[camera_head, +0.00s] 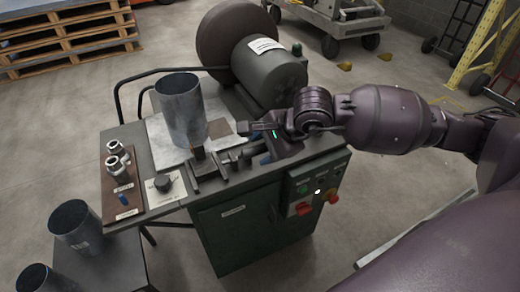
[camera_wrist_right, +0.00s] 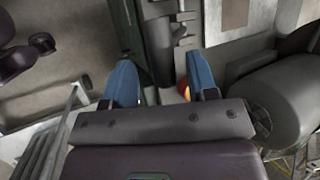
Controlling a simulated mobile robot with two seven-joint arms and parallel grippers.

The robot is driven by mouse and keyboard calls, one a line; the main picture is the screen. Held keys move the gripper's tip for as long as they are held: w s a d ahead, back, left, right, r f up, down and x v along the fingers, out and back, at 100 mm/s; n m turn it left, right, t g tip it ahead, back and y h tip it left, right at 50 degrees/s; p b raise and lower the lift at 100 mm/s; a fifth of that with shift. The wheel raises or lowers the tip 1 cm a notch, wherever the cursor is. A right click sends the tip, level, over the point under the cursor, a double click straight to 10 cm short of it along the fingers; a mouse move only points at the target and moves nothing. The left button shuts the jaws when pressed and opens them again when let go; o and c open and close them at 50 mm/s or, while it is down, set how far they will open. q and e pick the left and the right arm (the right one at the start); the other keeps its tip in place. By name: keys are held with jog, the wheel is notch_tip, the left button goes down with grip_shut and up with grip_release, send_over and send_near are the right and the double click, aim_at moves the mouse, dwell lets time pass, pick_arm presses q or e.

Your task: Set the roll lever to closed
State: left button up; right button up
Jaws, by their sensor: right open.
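My right gripper (camera_head: 258,129) reaches in from the right, above the roll mechanism (camera_head: 225,165) on the green machine bench. In the right wrist view its two blue fingers (camera_wrist_right: 162,84) are apart with nothing held between them. Parts of the machine show beyond the fingers, with a small orange-red spot beside the right finger. I cannot clearly tell which part is the roll lever; the gripper and arm cover part of the mechanism. My left gripper is not in view.
A sheet-metal cylinder (camera_head: 180,112) stands on the bench, left of the gripper. A large grey drum (camera_head: 270,68) lies behind. A control panel with red knobs (camera_head: 303,209) is on the front. Metal fittings (camera_head: 117,160) and another cylinder (camera_head: 76,226) are at left.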

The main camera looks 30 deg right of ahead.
pick_arm(q)
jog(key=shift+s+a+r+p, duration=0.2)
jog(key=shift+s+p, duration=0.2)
jog(key=shift+p, duration=0.2)
pick_arm(e)
jog(key=v, duration=0.8)
jog(key=shift+s+r, duration=0.2)
jog(key=shift+r, duration=0.15)
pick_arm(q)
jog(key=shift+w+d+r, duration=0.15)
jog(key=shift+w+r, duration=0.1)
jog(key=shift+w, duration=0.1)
pick_arm(e)
jog(key=shift+d, duration=0.1)
